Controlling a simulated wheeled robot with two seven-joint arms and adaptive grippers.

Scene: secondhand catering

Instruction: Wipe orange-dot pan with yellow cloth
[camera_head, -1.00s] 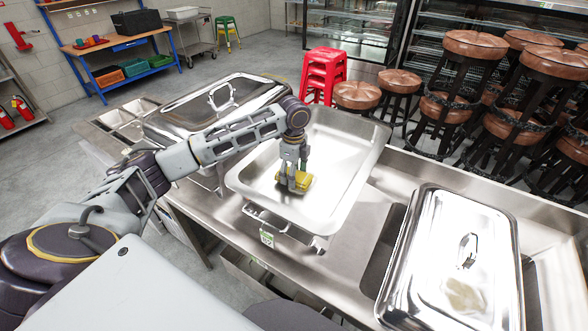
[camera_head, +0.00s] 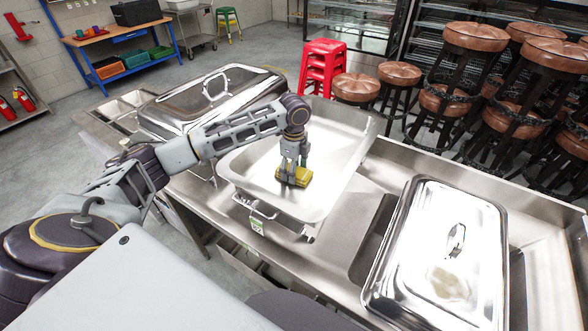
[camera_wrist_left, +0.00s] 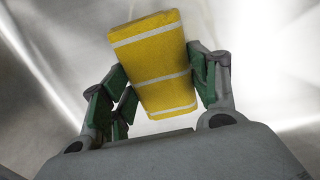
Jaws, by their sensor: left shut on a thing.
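An open, shallow steel pan (camera_head: 330,160) sits in a chafing-dish frame on the steel counter. I cannot make out an orange dot on it; a green-and-white tag (camera_head: 257,226) hangs at its front. My left gripper (camera_head: 291,170) points down inside the pan, shut on the folded yellow cloth (camera_head: 297,178), which appears to be at the pan floor. In the left wrist view the yellow cloth (camera_wrist_left: 155,62) with white stripes is between the green-padded fingers (camera_wrist_left: 160,90), with blurred shiny metal behind. My right gripper is not in view.
A lidded chafing dish (camera_head: 210,100) stands left of the pan, another lidded one (camera_head: 440,250) to its right. Red stacked stools (camera_head: 321,65) and wooden-seated bar stools (camera_head: 475,38) stand behind the counter. A blue-framed workbench (camera_head: 115,40) is at the far left.

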